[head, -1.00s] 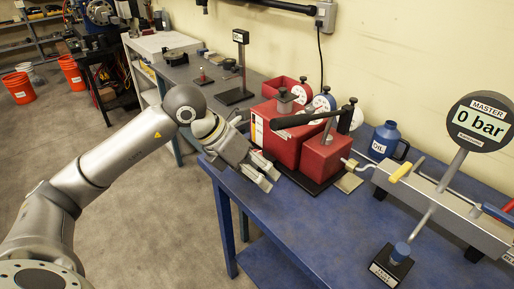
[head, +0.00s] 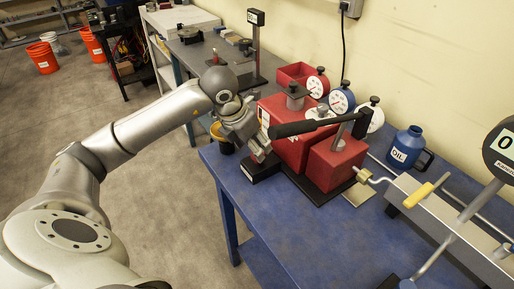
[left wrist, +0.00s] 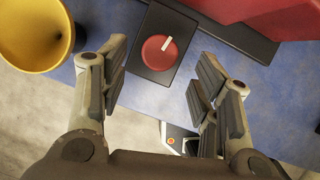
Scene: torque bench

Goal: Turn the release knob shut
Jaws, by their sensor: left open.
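The release knob (left wrist: 158,52) is a round red disc with a white pointer line, on a black block (left wrist: 146,22). In the left wrist view the line tilts slightly right of straight up. My left gripper (left wrist: 160,78) is open, its fingers spread to either side of the knob and block, apparently not touching the knob. In the head view my left gripper (head: 262,152) is above the black block (head: 260,170) at the left end of the red pump (head: 290,150), and the knob is hidden there. My right gripper is not in view.
A dark cup with a yellow rim (head: 217,131) stands close left of my left gripper; its yellow inside (left wrist: 35,30) shows in the wrist view. A black pump lever (head: 305,127) crosses above the pump. The blue bench front (head: 290,225) is clear.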

